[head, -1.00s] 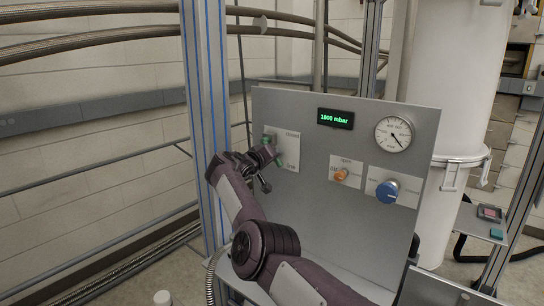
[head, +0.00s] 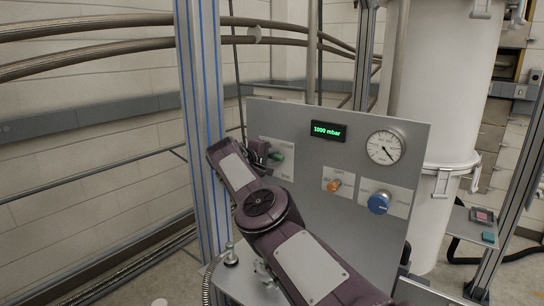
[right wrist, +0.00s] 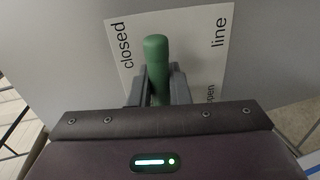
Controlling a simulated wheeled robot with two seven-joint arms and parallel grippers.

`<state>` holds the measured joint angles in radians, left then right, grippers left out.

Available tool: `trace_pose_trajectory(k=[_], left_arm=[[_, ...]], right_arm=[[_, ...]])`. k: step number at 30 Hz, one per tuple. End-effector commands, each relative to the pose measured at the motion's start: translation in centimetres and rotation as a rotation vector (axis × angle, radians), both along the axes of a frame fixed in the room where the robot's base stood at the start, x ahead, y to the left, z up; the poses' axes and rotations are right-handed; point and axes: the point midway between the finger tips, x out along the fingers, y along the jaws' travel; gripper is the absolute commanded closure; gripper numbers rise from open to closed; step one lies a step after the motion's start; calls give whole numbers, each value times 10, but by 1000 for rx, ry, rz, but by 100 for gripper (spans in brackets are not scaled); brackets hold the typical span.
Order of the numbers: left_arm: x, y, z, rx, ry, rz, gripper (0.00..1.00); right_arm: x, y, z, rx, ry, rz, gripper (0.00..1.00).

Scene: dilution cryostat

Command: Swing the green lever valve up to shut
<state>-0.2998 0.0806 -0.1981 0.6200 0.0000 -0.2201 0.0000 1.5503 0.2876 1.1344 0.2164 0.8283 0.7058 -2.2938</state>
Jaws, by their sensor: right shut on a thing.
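The green lever valve (head: 277,157) is on a white label plate at the upper left of the grey panel (head: 330,215). My right gripper (head: 265,157) is at the lever, and the wrist hides part of the valve. In the right wrist view, the green handle (right wrist: 157,65) stands between the two grey fingers, and my right gripper (right wrist: 158,88) is shut on it. The label (right wrist: 205,45) there reads "closed" to the left of the handle, and "open" and "line" to the right. The handle lies between the two markings. My left gripper is not in view.
The panel also carries a display (head: 328,131) reading 1000 mbar, a round gauge (head: 385,147), an orange knob (head: 334,185) and a blue knob (head: 380,202). A metal post (head: 200,120) stands close left of my right wrist. A white cylinder (head: 440,100) stands behind, right.

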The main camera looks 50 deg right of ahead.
Motion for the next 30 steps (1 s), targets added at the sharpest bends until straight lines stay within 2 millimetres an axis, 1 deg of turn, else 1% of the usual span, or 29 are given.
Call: trace_pose_trajectory(k=[1, 7, 19, 20, 23, 24, 30], left_arm=[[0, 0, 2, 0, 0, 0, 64], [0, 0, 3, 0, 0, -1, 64], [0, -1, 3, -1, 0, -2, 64], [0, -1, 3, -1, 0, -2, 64], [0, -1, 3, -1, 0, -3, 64], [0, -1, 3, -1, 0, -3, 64], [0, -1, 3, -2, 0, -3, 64]], right_arm=[[1, 0, 3, -2, 10, 2, 100], [1, 0, 3, -6, 42, 2, 100], [1, 0, 4, -7, 47, 2, 100], [1, 0, 4, -7, 46, 2, 80], [1, 0, 4, -7, 46, 2, 67], [1, 0, 4, -7, 46, 2, 64], [0, 0, 3, -5, 46, 2, 64]])
